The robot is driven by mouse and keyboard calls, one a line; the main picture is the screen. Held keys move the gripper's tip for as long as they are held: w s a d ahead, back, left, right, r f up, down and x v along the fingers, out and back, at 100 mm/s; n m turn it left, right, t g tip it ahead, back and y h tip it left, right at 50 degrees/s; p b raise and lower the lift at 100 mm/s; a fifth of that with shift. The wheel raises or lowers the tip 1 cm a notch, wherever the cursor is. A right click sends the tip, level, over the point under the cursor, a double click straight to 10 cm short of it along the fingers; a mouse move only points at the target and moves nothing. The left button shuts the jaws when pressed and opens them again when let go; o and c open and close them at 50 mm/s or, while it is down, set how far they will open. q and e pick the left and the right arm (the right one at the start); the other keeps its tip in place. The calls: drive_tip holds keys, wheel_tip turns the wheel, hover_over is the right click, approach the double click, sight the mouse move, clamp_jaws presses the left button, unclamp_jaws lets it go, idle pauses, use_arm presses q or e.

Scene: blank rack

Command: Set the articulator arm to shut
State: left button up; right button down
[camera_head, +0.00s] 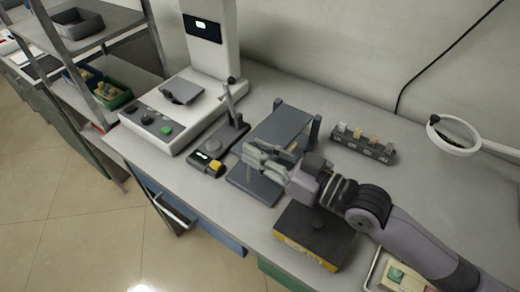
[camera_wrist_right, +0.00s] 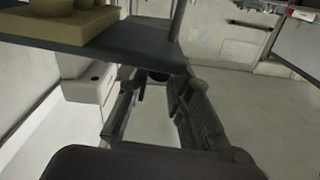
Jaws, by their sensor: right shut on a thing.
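The articulator is dark grey, with a flat base plate (camera_head: 252,186) near the bench's front and a raised flat upper arm (camera_head: 283,124) behind it. A tan piece shows partly beside the upper arm. My right gripper (camera_head: 255,156) reaches in from the right above the base plate and covers part of the articulator. In the right wrist view, its two fingers (camera_wrist_right: 158,88) lie just under a dark plate (camera_wrist_right: 130,40) of the articulator, with a tan block (camera_wrist_right: 60,25) on it. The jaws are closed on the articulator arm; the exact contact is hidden. My left gripper is out of view.
A dark box with a yellow side (camera_head: 312,240) stands under my right forearm. A small stand device (camera_head: 215,148) and a white machine (camera_head: 165,115) are to the left. A block rack (camera_head: 363,145) and a white ring lamp (camera_head: 453,136) stand at the back right.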

drive_tip(key=c, duration=1.5)
unclamp_jaws()
drive_tip(key=shift+o, duration=0.2)
drive_tip(key=v, duration=1.2)
